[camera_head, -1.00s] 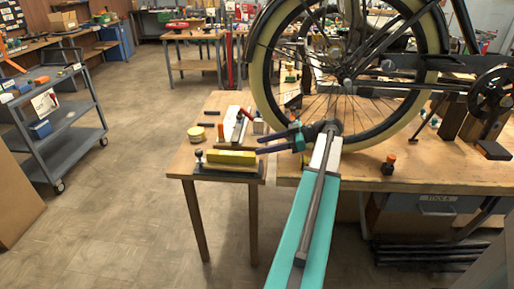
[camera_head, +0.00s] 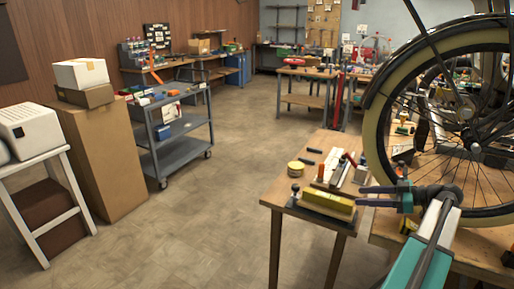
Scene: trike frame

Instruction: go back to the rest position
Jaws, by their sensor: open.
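My gripper (camera_head: 378,196) shows at the lower right, at the end of my teal and white arm. Its two dark fingers point left and stand apart, with nothing seen between them. The fingertips are just right of a yellow block (camera_head: 328,203) on a dark base, in the picture; I cannot tell the height between them. The block sits on the front of a small wooden table (camera_head: 284,193).
A bicycle wheel (camera_head: 376,135) stands close behind and right of my gripper. A grey cart (camera_head: 180,153), cardboard boxes (camera_head: 105,160) and a white stand (camera_head: 62,200) are at the left. The floor (camera_head: 205,225) between them and the table is clear.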

